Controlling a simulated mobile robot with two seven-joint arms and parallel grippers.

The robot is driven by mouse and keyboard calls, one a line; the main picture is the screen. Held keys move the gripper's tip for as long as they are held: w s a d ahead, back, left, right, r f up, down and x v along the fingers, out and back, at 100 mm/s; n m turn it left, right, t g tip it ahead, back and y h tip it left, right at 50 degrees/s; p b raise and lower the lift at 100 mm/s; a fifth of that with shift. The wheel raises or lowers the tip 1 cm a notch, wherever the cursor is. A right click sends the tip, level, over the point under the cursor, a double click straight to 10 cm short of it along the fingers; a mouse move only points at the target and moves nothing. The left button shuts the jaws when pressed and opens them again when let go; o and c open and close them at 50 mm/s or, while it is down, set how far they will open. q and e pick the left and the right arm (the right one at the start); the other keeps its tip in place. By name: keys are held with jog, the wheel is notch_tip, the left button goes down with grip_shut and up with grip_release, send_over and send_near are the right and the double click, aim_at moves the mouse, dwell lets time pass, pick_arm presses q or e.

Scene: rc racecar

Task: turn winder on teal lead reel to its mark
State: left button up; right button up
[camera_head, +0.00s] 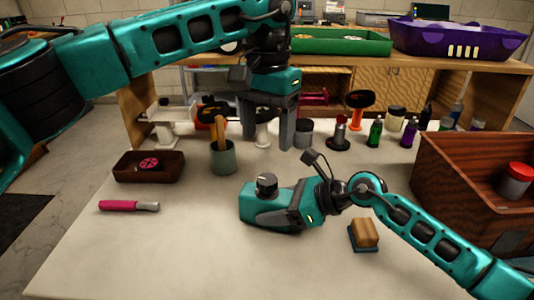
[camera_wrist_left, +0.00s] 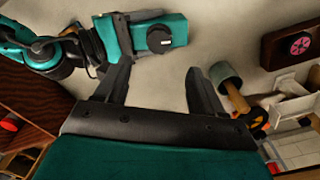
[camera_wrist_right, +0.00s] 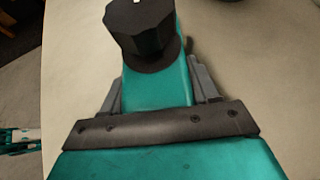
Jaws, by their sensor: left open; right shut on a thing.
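The teal lead reel (camera_head: 262,207) lies on the workbench near the middle, with its black faceted winder (camera_head: 266,184) upright on top. My right gripper (camera_head: 298,213) is shut on the reel's body from the right. In the right wrist view the reel's body (camera_wrist_right: 157,90) sits between the fingers, and the winder (camera_wrist_right: 142,30) stands beyond them with a small pale mark at its top edge. My left gripper (camera_head: 268,142) is open and empty, pointing down above and behind the reel. The left wrist view shows the winder (camera_wrist_left: 161,39) from above, untouched.
A grey-green cup (camera_head: 223,158) with wooden sticks and a brown tray (camera_head: 149,168) stand left. A pink-handled tool (camera_head: 128,206) lies front left. A sanding block (camera_head: 364,236) and wooden crate (camera_head: 470,185) are right. Bottles and stands line the back. The front left bench is clear.

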jog(key=shift+s+f, duration=0.1)
jog(key=shift+f, duration=0.15)
pick_arm(q)
notch_tip(320, 180, up, 3)
jog(key=shift+f, duration=0.1)
pick_arm(e)
jog(key=o, duration=1.1)
jog(key=shift+r, duration=0.15)
jog(key=shift+c, duration=0.2)
jog(key=v, duration=1.2)
